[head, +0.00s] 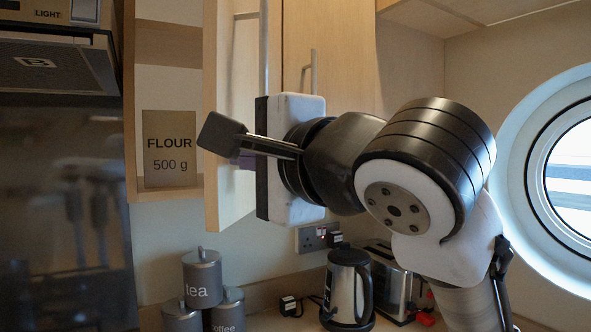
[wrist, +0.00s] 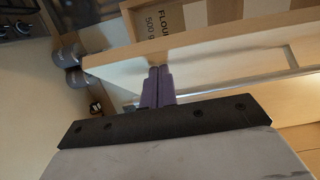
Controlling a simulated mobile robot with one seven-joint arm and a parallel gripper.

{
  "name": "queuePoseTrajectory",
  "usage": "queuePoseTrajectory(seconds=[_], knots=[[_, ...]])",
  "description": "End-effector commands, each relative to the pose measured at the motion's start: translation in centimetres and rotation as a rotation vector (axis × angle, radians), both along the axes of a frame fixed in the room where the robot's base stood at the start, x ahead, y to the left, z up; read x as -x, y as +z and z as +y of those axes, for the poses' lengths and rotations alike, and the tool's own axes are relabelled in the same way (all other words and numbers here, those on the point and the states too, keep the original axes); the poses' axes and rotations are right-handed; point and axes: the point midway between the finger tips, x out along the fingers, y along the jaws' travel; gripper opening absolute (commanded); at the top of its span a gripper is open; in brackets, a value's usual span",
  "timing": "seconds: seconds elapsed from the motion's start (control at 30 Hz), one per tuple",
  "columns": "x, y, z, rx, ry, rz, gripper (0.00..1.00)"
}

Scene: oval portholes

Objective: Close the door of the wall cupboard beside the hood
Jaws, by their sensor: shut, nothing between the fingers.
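The wall cupboard (head: 165,45) beside the hood is open, with a flour pack (head: 170,150) inside. Its pale wood door (head: 212,100) stands swung out towards me, with a long vertical bar handle (head: 264,45) on its outer face. In the wrist view the door (wrist: 215,44) crosses the picture, with the flour pack (wrist: 168,18) beyond its edge. My gripper (head: 243,161) is on the right, outer side of the door, partly hidden by my own wrist parts. Its purple fingers (wrist: 159,72) are shut and empty, close to the outer face; I cannot tell whether they touch.
The hood (head: 55,60) is at the left. A closed cupboard door with a handle (head: 313,75) is behind my arm. Tea and coffee canisters (head: 203,280), a kettle (head: 348,290) and a toaster (head: 392,285) stand on the counter below. A round porthole (head: 560,180) is at the right.

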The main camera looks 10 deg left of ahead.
Motion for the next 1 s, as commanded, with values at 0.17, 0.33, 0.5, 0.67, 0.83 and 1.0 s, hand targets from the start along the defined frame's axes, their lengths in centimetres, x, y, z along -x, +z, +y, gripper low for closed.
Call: queuePoseTrajectory(seconds=[0.17,0.33,0.5,0.67,0.83,1.0], knots=[[-0.3,-0.3,4.3,0.001,0.008,0.001,0.0],[-1.3,-0.3,8.6,0.001,0.009,0.005,0.0],[-3.0,-0.2,12.7,0.0,0.01,0.007,0.0],[-4.9,-0.1,15.9,0.001,0.01,0.008,0.0],[-7.0,-0.1,18.4,0.0,0.007,0.008,0.0],[-8.6,-0.1,20.0,0.0,0.005,0.007,0.0]])
